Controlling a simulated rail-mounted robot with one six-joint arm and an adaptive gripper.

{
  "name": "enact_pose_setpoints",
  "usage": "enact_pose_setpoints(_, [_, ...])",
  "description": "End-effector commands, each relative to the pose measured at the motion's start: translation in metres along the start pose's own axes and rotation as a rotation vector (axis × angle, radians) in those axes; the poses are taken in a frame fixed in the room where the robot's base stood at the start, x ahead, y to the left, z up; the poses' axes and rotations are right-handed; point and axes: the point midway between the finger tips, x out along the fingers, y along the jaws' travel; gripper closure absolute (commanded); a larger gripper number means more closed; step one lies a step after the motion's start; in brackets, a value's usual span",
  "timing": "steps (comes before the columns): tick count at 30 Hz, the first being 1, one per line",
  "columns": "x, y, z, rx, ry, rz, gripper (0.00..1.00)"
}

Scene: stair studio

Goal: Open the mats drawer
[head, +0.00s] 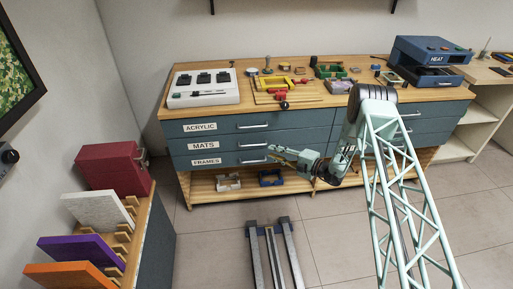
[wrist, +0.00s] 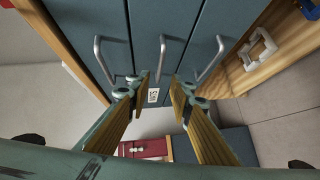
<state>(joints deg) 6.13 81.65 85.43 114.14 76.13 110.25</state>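The mats drawer (head: 226,147) is the middle one of the cabinet's left stack, labelled MATS, and looks closed, level with its neighbours. Its silver bar handle (head: 252,146) also shows in the wrist view as the middle handle (wrist: 161,62). My gripper (head: 272,151) is in front of the drawers, near the right end of the handles. In the wrist view my gripper (wrist: 163,88) is open, with nothing between its fingers. The middle handle appears in line with the gap, just beyond the fingertips. I cannot tell whether they touch.
The acrylic drawer (head: 222,127) is above and the frames drawer (head: 228,160) below, each with a similar handle. An open shelf (head: 205,196) holds frames underneath. A rack with a red box (head: 112,171) stands at left. Floor in front is clear except for rails (head: 272,255).

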Motion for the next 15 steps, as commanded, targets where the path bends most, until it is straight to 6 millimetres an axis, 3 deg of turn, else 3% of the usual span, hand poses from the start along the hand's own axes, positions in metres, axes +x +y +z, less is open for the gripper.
enact_pose_setpoints(15, [0.067,-0.002,0.000,-0.002,0.001,-0.001,0.80])
